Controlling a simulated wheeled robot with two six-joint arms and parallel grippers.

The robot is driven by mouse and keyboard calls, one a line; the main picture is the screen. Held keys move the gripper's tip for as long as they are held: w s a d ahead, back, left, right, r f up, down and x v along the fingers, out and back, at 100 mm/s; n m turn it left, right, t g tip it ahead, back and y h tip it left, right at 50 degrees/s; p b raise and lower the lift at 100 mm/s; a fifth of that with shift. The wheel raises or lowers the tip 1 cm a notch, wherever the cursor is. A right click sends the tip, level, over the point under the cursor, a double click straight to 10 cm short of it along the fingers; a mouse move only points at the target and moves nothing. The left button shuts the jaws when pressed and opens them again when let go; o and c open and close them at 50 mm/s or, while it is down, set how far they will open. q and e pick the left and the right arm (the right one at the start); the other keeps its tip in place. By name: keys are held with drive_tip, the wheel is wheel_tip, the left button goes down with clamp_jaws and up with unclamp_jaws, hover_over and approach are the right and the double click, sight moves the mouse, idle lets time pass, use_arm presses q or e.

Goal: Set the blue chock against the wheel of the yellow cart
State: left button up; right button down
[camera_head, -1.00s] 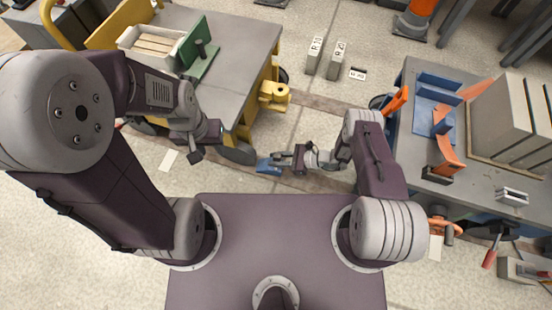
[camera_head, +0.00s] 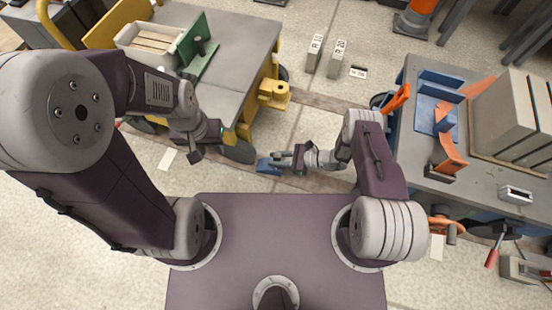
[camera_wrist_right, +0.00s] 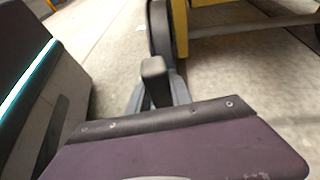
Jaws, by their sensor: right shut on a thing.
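The blue chock (camera_head: 265,166) is low by the floor, just right of the dark wheel (camera_head: 240,152) at the near right corner of the yellow cart (camera_head: 247,118). My right gripper (camera_head: 279,160) is shut on the chock from its right side. I cannot tell whether chock and wheel touch. In the right wrist view the wheel (camera_wrist_right: 160,28) stands just beyond a dark finger (camera_wrist_right: 155,80); the chock is mostly hidden there. My left gripper (camera_head: 197,152) is in front of the cart's near side, away from the chock; its jaws are too small to judge.
A grey workbench (camera_head: 408,150) with blue and orange parts stands at the right. Two grey blocks (camera_head: 326,55) stand on the floor at the back, with an orange cone (camera_head: 418,18) beyond. Floor between cart and bench is mostly clear.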

drive_tip(key=c, duration=1.1)
unclamp_jaws()
drive_tip(key=shift+d+r+p, duration=0.2)
drive_tip(key=shift+d+p, duration=0.1)
drive_tip(key=shift+p, duration=0.05)
drive_tip(key=p+v, duration=0.3)
drive_tip(key=v, duration=0.5)
drive_tip(key=shift+d+p, duration=0.2)
drive_tip(key=shift+p, duration=0.15)
drive_tip(key=shift+s, duration=0.1)
